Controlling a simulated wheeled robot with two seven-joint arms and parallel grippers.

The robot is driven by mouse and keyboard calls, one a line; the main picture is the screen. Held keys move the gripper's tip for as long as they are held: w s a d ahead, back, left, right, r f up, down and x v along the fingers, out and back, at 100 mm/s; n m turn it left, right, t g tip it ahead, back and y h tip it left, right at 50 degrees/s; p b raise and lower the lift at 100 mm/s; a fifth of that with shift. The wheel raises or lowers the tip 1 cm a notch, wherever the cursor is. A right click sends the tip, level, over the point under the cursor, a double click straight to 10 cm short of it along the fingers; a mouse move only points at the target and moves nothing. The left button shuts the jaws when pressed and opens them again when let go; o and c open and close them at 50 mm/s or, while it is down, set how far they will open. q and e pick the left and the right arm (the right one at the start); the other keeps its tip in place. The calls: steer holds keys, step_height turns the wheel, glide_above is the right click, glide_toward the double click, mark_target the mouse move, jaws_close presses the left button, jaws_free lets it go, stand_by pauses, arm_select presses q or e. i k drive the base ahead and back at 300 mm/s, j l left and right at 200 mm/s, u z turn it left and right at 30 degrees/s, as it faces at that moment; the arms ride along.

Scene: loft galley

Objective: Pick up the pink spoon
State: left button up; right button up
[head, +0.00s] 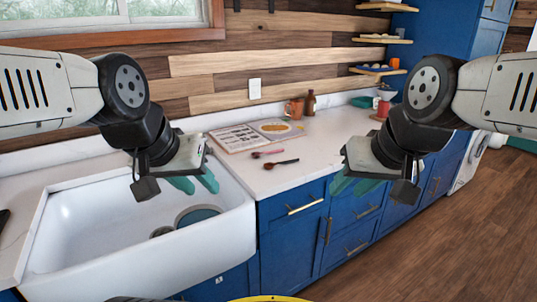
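The pink spoon (268,153) lies on the white counter, in front of the open book. A dark spoon-like utensil (281,164) lies just in front of it, nearer the counter edge. My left gripper (194,184) hangs over the sink, to the left of the pink spoon and apart from it. Its two teal fingers are spread with nothing between them. My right gripper (351,186) is in front of the blue cabinets, right of the spoon. Its teal fingers look parted and empty.
A white sink (150,255) with a bluish round item (198,216) inside takes up the left. An open book (240,136), an orange mug (296,109) and a brown bottle (311,103) stand behind the spoons. The counter (330,135) right of them is clear.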

mark_target(255, 154)
steer(key=i+j+u, duration=0.45)
steer(key=u, duration=0.15)
steer(key=z, duration=0.8)
steer(key=i+l+u, duration=0.15)
steer(key=i+l, duration=0.65)
steer(key=l, duration=0.15)
